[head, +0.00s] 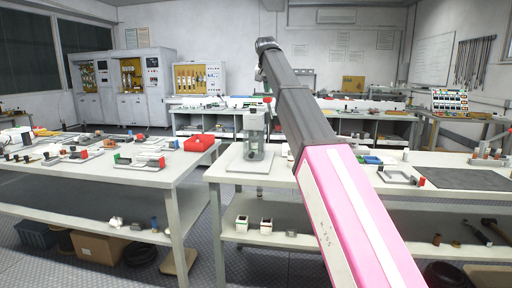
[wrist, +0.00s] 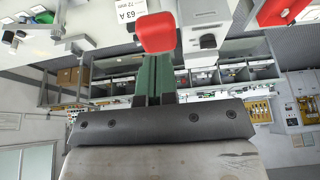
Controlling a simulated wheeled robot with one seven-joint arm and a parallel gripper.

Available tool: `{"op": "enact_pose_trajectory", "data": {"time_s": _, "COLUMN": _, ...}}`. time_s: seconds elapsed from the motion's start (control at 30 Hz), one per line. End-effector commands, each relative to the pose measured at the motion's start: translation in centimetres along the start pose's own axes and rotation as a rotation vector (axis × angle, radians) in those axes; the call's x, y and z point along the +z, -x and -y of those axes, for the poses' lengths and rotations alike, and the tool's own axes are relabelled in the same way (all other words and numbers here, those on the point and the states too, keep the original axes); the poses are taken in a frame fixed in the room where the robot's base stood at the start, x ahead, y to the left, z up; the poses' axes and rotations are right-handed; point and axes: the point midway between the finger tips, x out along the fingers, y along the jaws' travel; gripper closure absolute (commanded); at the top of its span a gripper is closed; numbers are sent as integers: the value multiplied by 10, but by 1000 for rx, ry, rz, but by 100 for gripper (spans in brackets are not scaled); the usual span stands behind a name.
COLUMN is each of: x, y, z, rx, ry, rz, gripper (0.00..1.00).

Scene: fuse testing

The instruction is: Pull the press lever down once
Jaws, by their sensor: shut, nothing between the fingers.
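The grey press (head: 255,140) stands upright on a pale base plate at the left end of the right-hand workbench. A small red knob (head: 268,99), which looks like the lever's end, shows at its upper right, close beside my arm. In the wrist view a red knob (wrist: 155,32) lies at the tips of my gripper (wrist: 158,60) and covers them. The green fingers are shut together with nothing between them. I cannot tell whether they touch the knob. Part of the press's pale body (wrist: 198,40) shows beside it. In the head view my gripper cannot be made out clearly.
A red bin (head: 199,143) sits on the left workbench (head: 190,168), with several fuse fixtures near it. A gap separates the two benches. A dark mat (head: 465,179) and a fixture with a red end (head: 402,177) lie farther right on the right bench.

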Motion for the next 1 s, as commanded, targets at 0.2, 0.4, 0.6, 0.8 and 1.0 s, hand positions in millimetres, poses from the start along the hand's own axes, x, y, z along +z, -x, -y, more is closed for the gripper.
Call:
{"op": "enact_pose_trajectory", "data": {"time_s": 0.2, "x": -12, "y": 17, "z": 0, "rx": 0, "ry": 0, "rz": -1, "gripper": 100}}
{"op": "enact_pose_trajectory", "data": {"time_s": 0.4, "x": -20, "y": 32, "z": 0, "rx": 0, "ry": 0, "rz": 0, "gripper": 100}}
{"op": "enact_pose_trajectory", "data": {"time_s": 0.6, "x": -26, "y": 43, "z": 0, "rx": 0, "ry": 0, "rz": -1, "gripper": 100}}
{"op": "enact_pose_trajectory", "data": {"time_s": 0.8, "x": -26, "y": 43, "z": 0, "rx": 0, "ry": 0, "rz": 0, "gripper": 100}}
{"op": "enact_pose_trajectory", "data": {"time_s": 1.0, "x": -25, "y": 43, "z": 0, "rx": 0, "ry": 0, "rz": 0, "gripper": 100}}
